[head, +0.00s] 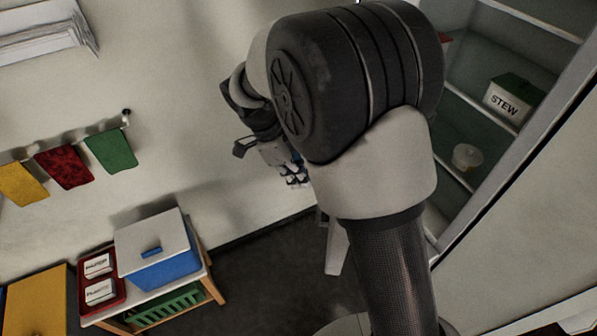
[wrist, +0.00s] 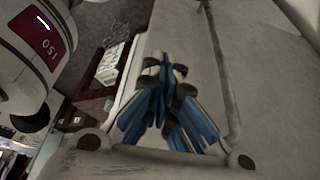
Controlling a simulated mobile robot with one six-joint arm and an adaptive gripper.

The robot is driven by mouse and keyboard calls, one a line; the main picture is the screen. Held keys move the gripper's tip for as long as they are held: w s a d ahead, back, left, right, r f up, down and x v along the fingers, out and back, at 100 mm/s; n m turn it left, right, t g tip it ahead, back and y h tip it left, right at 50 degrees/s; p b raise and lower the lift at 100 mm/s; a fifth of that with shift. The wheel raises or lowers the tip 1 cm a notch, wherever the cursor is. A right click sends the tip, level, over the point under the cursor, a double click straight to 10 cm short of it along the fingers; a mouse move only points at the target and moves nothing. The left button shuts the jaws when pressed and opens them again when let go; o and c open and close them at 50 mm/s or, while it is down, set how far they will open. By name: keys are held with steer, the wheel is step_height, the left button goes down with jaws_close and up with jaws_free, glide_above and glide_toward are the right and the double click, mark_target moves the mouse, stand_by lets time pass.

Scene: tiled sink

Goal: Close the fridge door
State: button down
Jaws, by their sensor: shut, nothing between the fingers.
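The fridge (head: 470,123) stands open at the right of the head view, with its shelves showing. A large pale panel (head: 520,255) lies at lower right; I cannot tell whether it is the fridge door or a side wall. My gripper (head: 294,178) is partly hidden behind my arm, left of the fridge opening. In the wrist view my gripper (wrist: 166,88) has its blue-padded fingers together, with nothing between them. A pale panel (wrist: 265,85) shows behind the fingers; contact cannot be told.
A box labelled STEW (head: 509,99) and a small pale cup (head: 466,157) are on the fridge shelves. A table at lower left holds a blue cooler with a white lid (head: 155,247) and a red tray (head: 98,307). Several cloths hang on the wall. Dark floor (head: 270,270) is clear between.

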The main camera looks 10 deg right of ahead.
steer(key=s+d+f, duration=0.1)
steer(key=d+f, duration=0.4)
steer(key=shift+s+d+f+b, duration=0.15)
steer(key=shift+s+d+b, duration=0.15)
steer(key=shift+s+d, duration=0.1)
steer(key=shift+d, duration=0.15)
